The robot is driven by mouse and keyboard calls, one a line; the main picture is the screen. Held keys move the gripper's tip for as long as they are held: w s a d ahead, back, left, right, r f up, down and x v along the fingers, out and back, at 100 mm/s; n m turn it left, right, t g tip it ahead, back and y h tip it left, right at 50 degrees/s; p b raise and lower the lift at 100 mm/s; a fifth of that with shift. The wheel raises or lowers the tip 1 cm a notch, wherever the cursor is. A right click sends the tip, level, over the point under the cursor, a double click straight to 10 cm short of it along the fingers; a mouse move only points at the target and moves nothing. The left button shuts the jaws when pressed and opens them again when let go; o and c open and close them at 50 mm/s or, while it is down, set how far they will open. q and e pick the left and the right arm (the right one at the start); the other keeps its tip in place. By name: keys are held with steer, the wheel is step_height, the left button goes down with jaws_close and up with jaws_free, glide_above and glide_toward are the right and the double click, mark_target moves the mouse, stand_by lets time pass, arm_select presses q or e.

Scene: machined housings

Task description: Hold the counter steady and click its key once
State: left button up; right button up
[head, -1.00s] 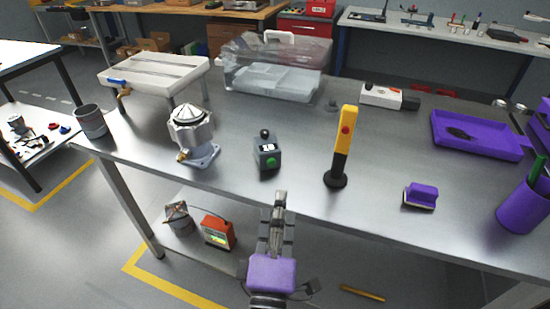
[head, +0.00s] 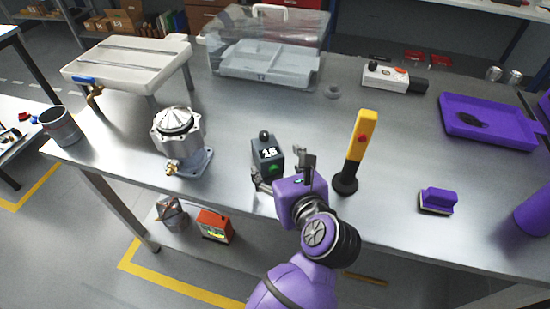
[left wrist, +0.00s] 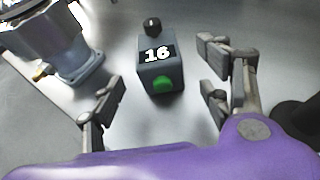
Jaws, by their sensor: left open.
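The counter (head: 267,150) is a small dark grey box with a black knob on top, a display and a green key. It stands upright on the metal table. In the left wrist view the counter (left wrist: 157,68) shows "16", with the green key (left wrist: 163,84) facing me. My left gripper (head: 279,176) is at the counter's near side in the head view. In the left wrist view the left gripper (left wrist: 165,95) is open, its fingers apart on either side of the counter, with gaps and no visible contact. My right gripper is not in view.
A metal housing (head: 178,138) stands left of the counter. A yellow and black post (head: 360,148) stands close on the right. A purple brush-like block (head: 438,200) and purple tray (head: 490,122) lie farther right. A clear bin (head: 265,50) is behind. Table is clear between them.

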mark_target(273, 162)
arm_select(q)
steer(key=shift+x, duration=1)
steer(key=x, duration=0.3)
steer(key=shift+w+a+p, duration=0.15)
steer(key=shift+w+p, duration=0.15)
steer(key=shift+p, duration=0.05)
steer(key=shift+w+a+f, duration=0.15)
steer(key=shift+w+f, duration=0.15)
steer(key=shift+w, duration=0.1)
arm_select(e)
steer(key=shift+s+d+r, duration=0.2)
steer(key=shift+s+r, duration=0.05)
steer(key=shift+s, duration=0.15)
arm_select(q)
steer(key=c, duration=1.4)
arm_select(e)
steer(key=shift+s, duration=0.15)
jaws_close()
